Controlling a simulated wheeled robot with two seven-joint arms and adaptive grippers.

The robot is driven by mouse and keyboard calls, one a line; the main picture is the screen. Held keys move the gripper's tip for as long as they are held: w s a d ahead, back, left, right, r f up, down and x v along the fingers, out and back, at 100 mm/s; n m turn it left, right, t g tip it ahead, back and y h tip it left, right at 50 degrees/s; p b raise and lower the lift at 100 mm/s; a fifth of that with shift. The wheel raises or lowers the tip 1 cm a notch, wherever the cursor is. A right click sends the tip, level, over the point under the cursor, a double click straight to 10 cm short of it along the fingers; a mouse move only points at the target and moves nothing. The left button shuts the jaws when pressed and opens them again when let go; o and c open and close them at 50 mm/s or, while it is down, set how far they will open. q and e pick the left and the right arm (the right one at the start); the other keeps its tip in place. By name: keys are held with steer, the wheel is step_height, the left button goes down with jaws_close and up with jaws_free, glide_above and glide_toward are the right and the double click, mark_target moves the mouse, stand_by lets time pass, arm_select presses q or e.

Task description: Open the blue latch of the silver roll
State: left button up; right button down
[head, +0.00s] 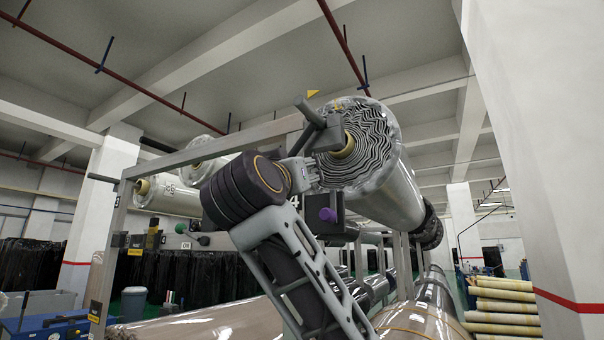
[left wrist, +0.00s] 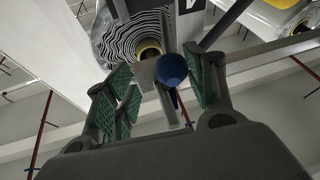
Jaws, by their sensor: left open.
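The silver roll (head: 395,190) lies on the rack with its wavy layered end and yellow core facing me; the end also shows in the left wrist view (left wrist: 118,38). The latch's round blue knob (left wrist: 171,69) is in the left wrist view, in front of the core's lower right. My left gripper (left wrist: 162,85) is open, with green pads on either side of the knob. The knob looks nearer the right pad; contact cannot be told. In the head view my left gripper (head: 308,173) is beside the roll's end, and the blue knob cannot be made out. My right gripper is not in view.
A purple knob (head: 327,214) sits on a dark bracket below the roll's end. A grey frame beam (head: 220,145) runs along the rack to other wrapped rolls (head: 165,195) at left. Large rolls (head: 430,305) lie below. A white pillar (head: 545,130) stands at right.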

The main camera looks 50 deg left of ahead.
arm_select(q)
steer(key=v, duration=0.9)
steer(key=shift+s, duration=0.15)
